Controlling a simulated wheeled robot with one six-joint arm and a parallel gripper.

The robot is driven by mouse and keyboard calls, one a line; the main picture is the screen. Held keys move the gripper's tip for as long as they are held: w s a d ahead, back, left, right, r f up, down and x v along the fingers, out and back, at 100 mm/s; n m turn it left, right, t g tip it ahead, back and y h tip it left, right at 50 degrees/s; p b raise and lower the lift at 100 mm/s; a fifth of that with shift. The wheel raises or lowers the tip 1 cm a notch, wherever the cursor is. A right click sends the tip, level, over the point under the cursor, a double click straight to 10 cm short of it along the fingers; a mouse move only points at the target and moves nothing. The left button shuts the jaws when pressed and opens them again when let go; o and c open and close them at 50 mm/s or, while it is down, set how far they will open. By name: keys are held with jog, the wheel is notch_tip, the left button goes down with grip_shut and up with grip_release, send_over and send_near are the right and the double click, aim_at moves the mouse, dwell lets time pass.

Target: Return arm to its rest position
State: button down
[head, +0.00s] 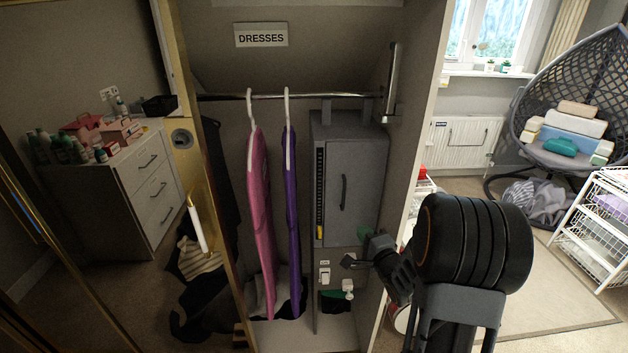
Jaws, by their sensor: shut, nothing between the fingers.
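My arm rises at the lower right of the head view, with its large black ribbed joint in front of the wardrobe's right edge. My gripper (352,262) is at the arm's left end, small and dark, in front of the lower part of the wardrobe. Its fingers are shut with nothing held between them. Its fine detail is hard to make out against the dark background. A green item (368,236) shows just above the gripper; I cannot tell whether they touch.
An open wardrobe (427,70) holds a pink dress (260,205), a purple dress (292,215) and a grey cabinet (362,180). A drawer unit (150,180) stands left. Right are a hanging chair (532,105), a white wire-basket rack (590,245) and a rug (560,325).

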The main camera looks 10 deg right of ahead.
jog(key=s+d+f+n+g+h, duration=0.4)
jog(key=s+f+n+g, duration=0.4)
jog(key=g, duration=0.3)
jog(key=s+a+r+n+g+y, duration=0.1)
jog(key=s+a+r+n, duration=0.3)
jog(key=a, duration=0.4)
jog(key=s+a+r+n+g+y, duration=0.1)
jog(key=s+a+r+n+g, duration=0.1)
jog(key=s+a+r+n, duration=0.2)
jog(key=s+a+r, duration=0.3)
jog(key=a+r, duration=0.1)
jog(key=shift+r+n, duration=0.15)
jog(key=shift+n, duration=0.25)
